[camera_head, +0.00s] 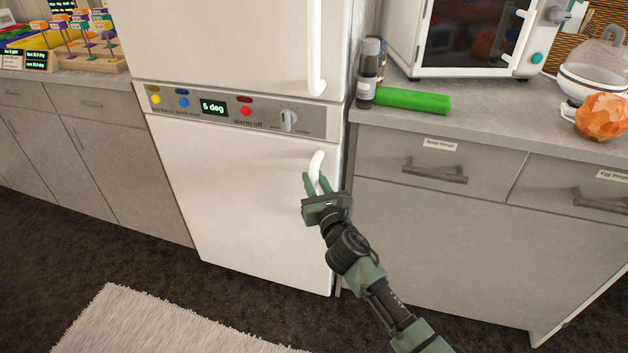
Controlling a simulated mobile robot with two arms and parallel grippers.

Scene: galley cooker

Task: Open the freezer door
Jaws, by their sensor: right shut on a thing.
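The white fridge-freezer stands in the middle of the head view. Its lower door, the freezer door (245,210), looks shut, flush below the control panel (215,107) that reads "5 deg". A curved white handle (317,165) is at the upper right of this door. My right gripper (318,184) is shut on the handle's lower part, with its green fingers on either side of it. The upper door (220,45) also looks shut, with its own white handle (316,50). My left gripper is out of view.
Grey drawers and a counter (480,130) adjoin the fridge on the right, with a green roll (412,101) and a white oven (470,40) on top. Cabinets (80,145) adjoin on the left. A pale rug (160,325) lies on the dark floor in front.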

